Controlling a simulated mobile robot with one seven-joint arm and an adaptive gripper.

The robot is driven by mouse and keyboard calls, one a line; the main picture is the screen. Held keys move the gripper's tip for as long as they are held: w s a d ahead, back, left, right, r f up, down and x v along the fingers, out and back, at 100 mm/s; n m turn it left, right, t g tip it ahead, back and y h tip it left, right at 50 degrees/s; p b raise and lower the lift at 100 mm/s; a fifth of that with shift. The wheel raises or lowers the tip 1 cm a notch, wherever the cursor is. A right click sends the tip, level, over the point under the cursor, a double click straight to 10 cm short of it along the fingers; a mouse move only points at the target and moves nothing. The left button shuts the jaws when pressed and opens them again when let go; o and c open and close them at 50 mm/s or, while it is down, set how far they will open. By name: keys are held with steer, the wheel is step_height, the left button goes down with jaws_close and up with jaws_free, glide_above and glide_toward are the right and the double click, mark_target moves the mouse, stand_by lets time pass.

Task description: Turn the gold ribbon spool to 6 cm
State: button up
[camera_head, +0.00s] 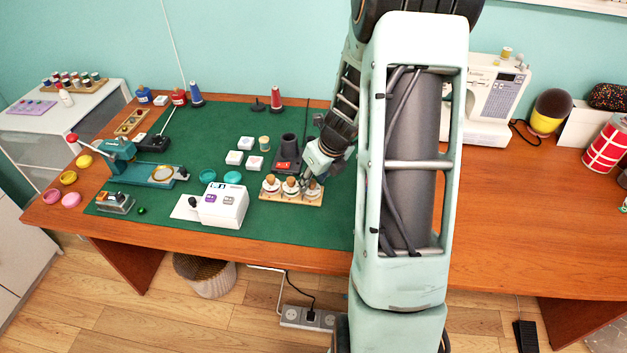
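Three small ribbon spools stand in a row on a wooden holder (291,201) near the front of the green mat: a left one (270,184), a middle one (290,187) and a right one (312,190). They show pale tops with small knobs. They are too small here to tell which is the gold one or to read any length marks. My gripper (309,177) points down at the right spool, close above or at its top. Its fingers are too small and partly hidden to show whether they are open or shut, or touching the spool.
A white box device (222,205) stands left of the holder, and a dark device with a red base (287,162) just behind it. A sewing machine (490,100) stands at right. The table's front right is clear.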

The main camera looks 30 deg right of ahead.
jaws_close()
steer(key=shift+n, duration=0.3)
